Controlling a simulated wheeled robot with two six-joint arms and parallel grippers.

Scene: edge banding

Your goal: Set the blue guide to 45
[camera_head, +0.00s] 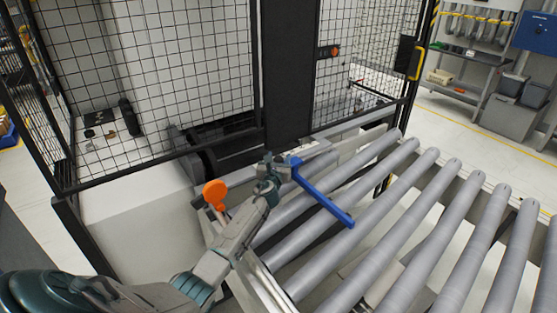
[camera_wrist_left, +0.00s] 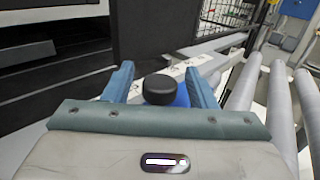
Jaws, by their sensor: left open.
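The blue guide (camera_head: 325,198) is a long bar lying at a slant over the grey rollers in the head view. Its far end is beside my left gripper (camera_head: 275,168). In the left wrist view, the fingers of my left gripper (camera_wrist_left: 160,88) are apart, with a black round knob (camera_wrist_left: 159,88) between them. A piece of the blue guide (camera_wrist_left: 182,96) shows just behind and beside the knob. Whether the fingers touch the knob I cannot tell. A pale strip with small marks (camera_wrist_left: 205,63) lies beyond the knob, too small to read. My right gripper is not in view.
An orange round piece (camera_head: 215,192) stands left of my left forearm. Grey rollers (camera_head: 400,235) fill the right side. A black mesh fence (camera_head: 190,70) and a dark post (camera_head: 290,80) stand behind the gripper. Open floor (camera_head: 470,130) lies beyond the rollers.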

